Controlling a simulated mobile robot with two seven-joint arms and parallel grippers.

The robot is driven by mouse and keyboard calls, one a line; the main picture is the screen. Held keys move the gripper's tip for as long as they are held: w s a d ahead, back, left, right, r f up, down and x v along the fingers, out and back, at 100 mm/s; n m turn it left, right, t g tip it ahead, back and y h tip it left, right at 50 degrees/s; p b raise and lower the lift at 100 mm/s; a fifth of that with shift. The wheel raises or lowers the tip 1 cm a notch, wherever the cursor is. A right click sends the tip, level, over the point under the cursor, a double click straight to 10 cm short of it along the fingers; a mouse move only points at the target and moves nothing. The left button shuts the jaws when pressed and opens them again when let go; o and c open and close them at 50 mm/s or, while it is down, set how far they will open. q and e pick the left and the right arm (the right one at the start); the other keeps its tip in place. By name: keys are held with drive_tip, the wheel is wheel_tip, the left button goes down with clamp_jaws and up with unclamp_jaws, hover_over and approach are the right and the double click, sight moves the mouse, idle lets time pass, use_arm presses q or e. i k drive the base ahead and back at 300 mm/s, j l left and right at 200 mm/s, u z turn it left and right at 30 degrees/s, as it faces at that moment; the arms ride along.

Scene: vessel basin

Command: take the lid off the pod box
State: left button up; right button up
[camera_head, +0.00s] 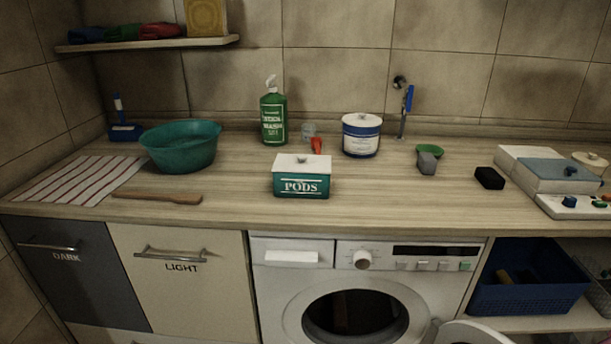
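The pod box (302,187) is green with the word PODS on its front. It stands near the middle of the wooden counter, close to the front edge. Its white lid (302,163) with a small knob lies on top and covers the box. Neither of my grippers shows in the head view.
On the wooden counter (400,200), a green bottle (273,118) and a white and blue tub (361,137) stand behind the box. A teal basin (181,150) and a wooden stick (158,197) are to its left.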

sight(284, 162)
drive_tip(key=i+j, duration=0.6)
drive_tip(key=i+j+z, duration=0.1)
drive_tip(key=z, duration=0.4)
drive_tip(key=j+z, duration=0.2)
drive_tip(key=z, duration=0.3)
